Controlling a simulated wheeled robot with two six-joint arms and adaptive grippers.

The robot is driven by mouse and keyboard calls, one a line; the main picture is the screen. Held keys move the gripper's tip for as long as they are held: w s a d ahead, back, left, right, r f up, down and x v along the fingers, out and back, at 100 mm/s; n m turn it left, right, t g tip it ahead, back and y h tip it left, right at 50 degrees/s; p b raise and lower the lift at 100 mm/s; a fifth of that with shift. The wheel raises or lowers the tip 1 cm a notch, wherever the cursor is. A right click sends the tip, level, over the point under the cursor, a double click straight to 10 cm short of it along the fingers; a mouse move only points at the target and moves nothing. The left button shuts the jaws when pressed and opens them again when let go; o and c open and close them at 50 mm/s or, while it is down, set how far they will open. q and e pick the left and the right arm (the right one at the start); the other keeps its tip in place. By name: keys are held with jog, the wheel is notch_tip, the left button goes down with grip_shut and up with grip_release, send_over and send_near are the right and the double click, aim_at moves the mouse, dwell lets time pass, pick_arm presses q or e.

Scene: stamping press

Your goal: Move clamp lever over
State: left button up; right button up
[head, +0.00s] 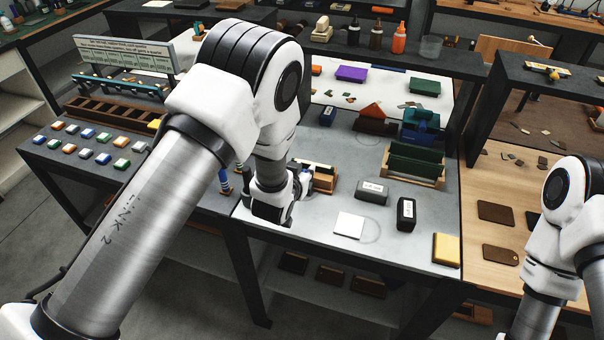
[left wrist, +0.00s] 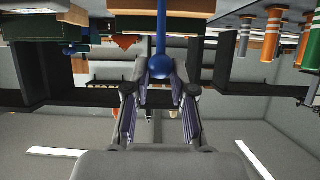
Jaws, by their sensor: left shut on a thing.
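The clamp lever is a blue rod (left wrist: 160,35) with a round blue knob (left wrist: 160,67) at its end. In the left wrist view it comes down from the top middle, and the knob sits between the fingertips. My left gripper (left wrist: 162,82) is shut on that knob. In the head view my left gripper (head: 271,212) is low over the front of the grey table, beside a small wooden fixture (head: 322,178). My gripper and arm hide the lever there. My right arm stands at the right edge of the head view, its gripper out of view.
A white square (head: 349,225), a black stamp block (head: 406,213), a grey block (head: 372,191) and a yellow block (head: 446,249) lie right of the left gripper. A green rack (head: 416,160) stands behind. Handled stamps, one orange (left wrist: 272,32), stand close by in the wrist view.

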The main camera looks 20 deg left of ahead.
pick_arm(q)
jog(key=shift+w+r, duration=0.1)
jog(key=shift+w+r, duration=0.25)
jog(key=shift+w, duration=0.85)
jog(key=shift+w+b, duration=0.4)
jog(key=shift+w, duration=0.05)
jog(key=shift+c, duration=0.2)
jog(key=o, duration=0.9)
jog(key=shift+f, duration=0.1)
jog(key=shift+o, duration=0.2)
